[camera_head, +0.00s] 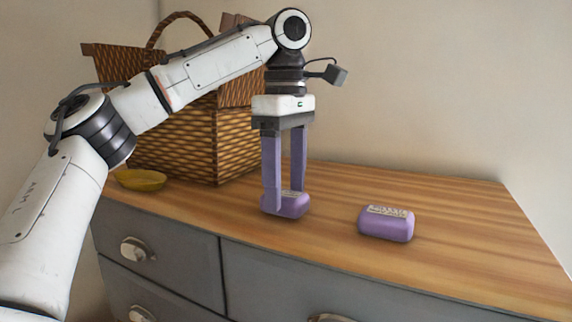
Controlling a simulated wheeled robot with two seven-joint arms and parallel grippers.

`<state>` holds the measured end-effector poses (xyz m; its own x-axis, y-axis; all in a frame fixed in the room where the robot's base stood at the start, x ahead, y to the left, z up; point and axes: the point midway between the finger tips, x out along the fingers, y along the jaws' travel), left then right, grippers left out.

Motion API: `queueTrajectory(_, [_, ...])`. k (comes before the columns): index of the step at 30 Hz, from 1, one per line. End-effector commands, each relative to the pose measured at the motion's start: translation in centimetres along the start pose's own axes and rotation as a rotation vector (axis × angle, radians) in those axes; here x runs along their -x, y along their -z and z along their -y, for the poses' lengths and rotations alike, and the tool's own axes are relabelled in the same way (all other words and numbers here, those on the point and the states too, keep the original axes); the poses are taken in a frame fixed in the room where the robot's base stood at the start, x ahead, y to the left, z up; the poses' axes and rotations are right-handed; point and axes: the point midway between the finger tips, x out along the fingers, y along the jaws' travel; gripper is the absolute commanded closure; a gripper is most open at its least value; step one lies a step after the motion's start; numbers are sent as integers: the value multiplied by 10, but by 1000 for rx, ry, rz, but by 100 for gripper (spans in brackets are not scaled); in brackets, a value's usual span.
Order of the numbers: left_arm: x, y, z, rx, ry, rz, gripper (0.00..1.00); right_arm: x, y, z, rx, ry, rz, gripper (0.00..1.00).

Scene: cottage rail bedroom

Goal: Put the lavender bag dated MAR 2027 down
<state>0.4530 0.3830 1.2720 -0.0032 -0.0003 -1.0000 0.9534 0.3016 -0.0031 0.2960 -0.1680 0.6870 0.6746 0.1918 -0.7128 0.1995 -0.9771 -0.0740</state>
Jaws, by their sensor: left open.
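Two small purple lavender bags with pale labels rest on the wooden dresser top. One lavender bag (290,206) sits at the front edge, under my left gripper (285,196). The gripper points straight down, its two purple-tinted fingers apart on either side of this bag, and it is open. The other lavender bag (386,224) lies to the right, apart from the gripper. The label print is too small to read, so I cannot tell which bag is dated MAR 2027. My right gripper is not in view.
A large wicker basket (190,140) with a handle stands at the back left, behind my left arm. A yellow dish (140,180) sits at the left of the dresser top (470,230). The right part of the top is clear. Grey drawers with knobs are below.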

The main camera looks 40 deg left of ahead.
Motion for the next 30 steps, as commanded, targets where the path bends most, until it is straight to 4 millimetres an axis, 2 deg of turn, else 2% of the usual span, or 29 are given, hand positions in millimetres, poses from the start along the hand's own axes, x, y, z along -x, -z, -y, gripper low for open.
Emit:
queueTrajectory(6, [36,0,0,3,-7,-2,38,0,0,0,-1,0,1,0])
queueTrajectory(12, [57,0,0,2,-2,-2,38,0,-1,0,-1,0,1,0])
queueTrajectory(18, [65,0,0,1,-3,0,38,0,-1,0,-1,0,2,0])
queueTrajectory(30, [66,0,0,0,-2,1,38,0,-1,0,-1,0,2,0])
